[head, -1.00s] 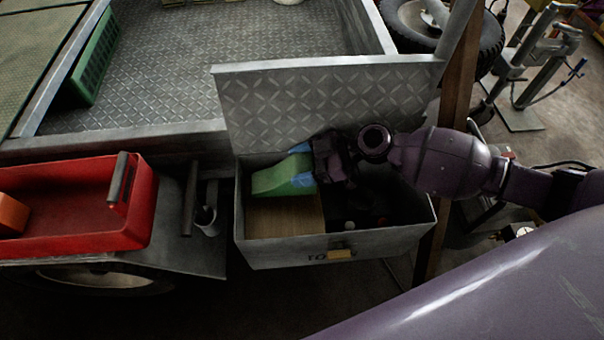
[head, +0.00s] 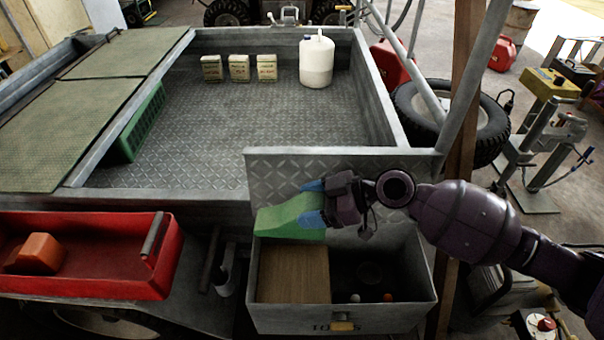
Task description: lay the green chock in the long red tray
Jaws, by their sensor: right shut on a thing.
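The green chock (head: 285,217) is a wedge held above the open metal toolbox (head: 400,316). My right gripper (head: 312,204), with blue fingertips, is shut on the chock's right end. The chock's narrower end points left, and it hangs in front of the box's raised lid. The tray's left end is cut off by the picture edge. My left gripper is not in view.
The toolbox's raised tread-plate lid (head: 340,165) stands behind the chock. A wooden board (head: 293,273) lies in the box. A metal trailer bed holds a white jug (head: 316,62), small cartons (head: 239,68) and a green crate (head: 138,122). The tray's middle is clear.

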